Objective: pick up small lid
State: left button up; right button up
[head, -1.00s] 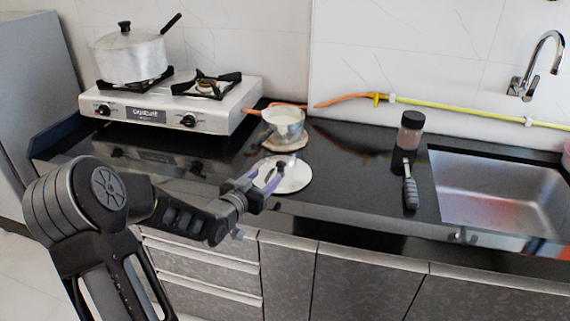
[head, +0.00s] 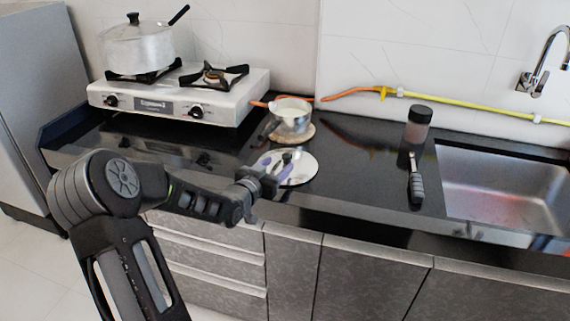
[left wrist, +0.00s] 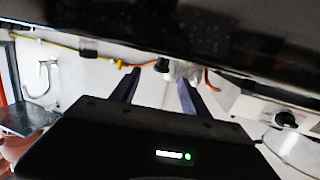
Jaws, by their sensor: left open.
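The small lid (head: 302,169) is a flat silvery disc with a dark knob (head: 287,156), lying on the black counter near its front edge. My left gripper (head: 278,161) is open, its two purple fingers reaching over the left part of the lid at the knob. I cannot tell whether the fingers touch the knob. In the left wrist view both fingers (left wrist: 157,88) stand apart, with a small dark shape beyond their tips that may be the knob. My right gripper is not in view.
A small metal pot (head: 291,118) with white contents stands on a round mat just behind the lid. A stove (head: 180,97) with a large lidded pot (head: 137,50) is at the left. A jar (head: 417,128), a dark-handled tool (head: 416,184) and a sink (head: 500,185) are at the right.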

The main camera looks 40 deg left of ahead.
aim_at(285, 159)
pick_arm(q)
jog(key=x, duration=0.5)
jog(key=shift+s+a, duration=0.1)
jog(key=shift+c, duration=0.3)
grip_shut()
dwell(0.5)
